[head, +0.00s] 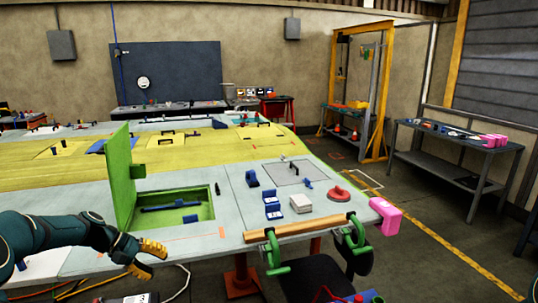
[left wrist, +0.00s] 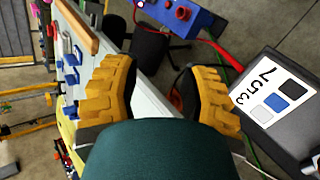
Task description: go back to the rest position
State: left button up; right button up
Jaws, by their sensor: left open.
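My left gripper (head: 155,261) has yellow ribbed fingers and a dark teal arm that comes in from the left of the head view. It is beside the front edge of the wing panel (head: 100,262), left of centre. In the left wrist view the two fingers of the left gripper (left wrist: 160,82) are spread apart with nothing between them. My right gripper is in neither view.
An open green hatch lid (head: 121,178) stands upright beside a green recess (head: 175,208). Green clamps (head: 272,250) and a wooden bar (head: 297,229) line the front edge, near a pink block (head: 385,215). A dark box (left wrist: 275,100) lies below the gripper.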

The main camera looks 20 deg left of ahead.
pick_arm(q)
jog(key=d+f+m+g+y+b, duration=0.2)
jog(key=d+f+g+b, duration=0.1)
jog(key=d+f, duration=1.65)
jog(key=s+d+f+m+y+b, duration=0.2)
jog(key=s+d+f+m+b, duration=0.1)
jog(key=s+d+f, duration=0.9)
jog(key=s+d+m, duration=0.1)
jog(key=s+d, duration=0.2)
jog(key=s, duration=0.1)
jog(key=shift+d+f+m+y+b, duration=0.15)
jog(key=shift+m+y+b, duration=0.15)
jog(key=shift+m+b, duration=0.1)
